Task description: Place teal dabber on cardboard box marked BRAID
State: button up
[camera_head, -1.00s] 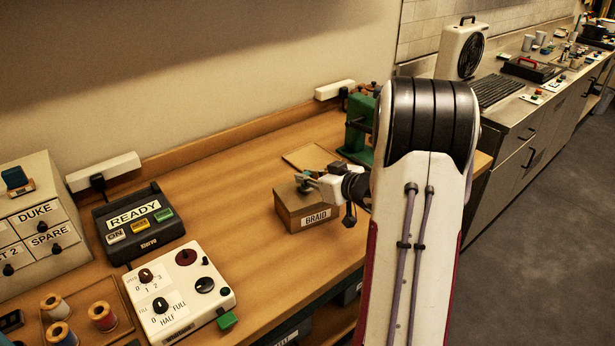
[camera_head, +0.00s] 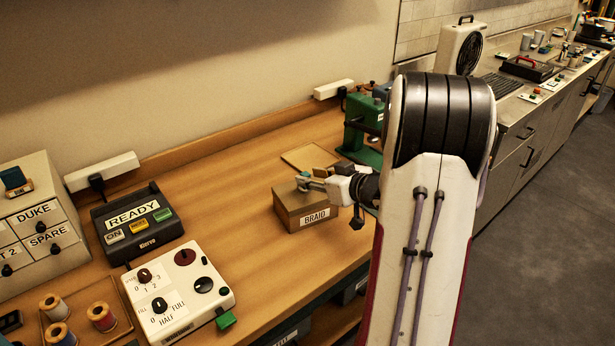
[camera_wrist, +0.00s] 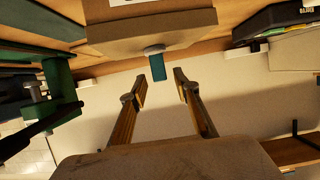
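The cardboard box (camera_head: 292,215) marked BRAID stands on the wooden table; its front label shows in the head view. In the wrist view the box (camera_wrist: 120,36) is at the top, seen upside down. The teal dabber (camera_wrist: 157,66) shows there as a small teal block with a paler end against the box top; it appears to stand on it. In the head view the dabber is small and partly hidden at the fingers. My gripper (camera_wrist: 162,78) is open, its fingers apart, the dabber just beyond the fingertips, not clamped. It also shows in the head view (camera_head: 316,181).
A green machine (camera_head: 362,150) stands behind and right of the box. A flat tan board (camera_head: 308,157) lies behind it. To the left are the dark READY unit (camera_head: 135,225), a white control panel (camera_head: 180,290) and thread spools (camera_head: 101,316). Table left of the box is clear.

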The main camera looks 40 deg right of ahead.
jog(key=v, duration=0.9)
jog(key=shift+r, duration=0.1)
dwell(0.4)
jog(key=a+r+m+g+h, duration=0.25)
jog(key=a+r+h, duration=0.35)
jog(key=a+r, duration=0.3)
jog(key=s+a+f+n+g+y, duration=0.1)
jog(key=s+a+f+g+y, duration=0.1)
jog(key=s+a, duration=0.8)
jog(key=s+a+f+n+g+y, duration=0.1)
jog(key=s+a+g+y, duration=0.2)
jog(key=s+a, duration=0.7)
jog(key=a+y, duration=0.1)
jog(key=a, duration=0.3)
jog(key=shift+s+f, duration=0.25)
jog(key=shift+f, duration=0.15)
jog(key=shift+n+g, duration=0.25)
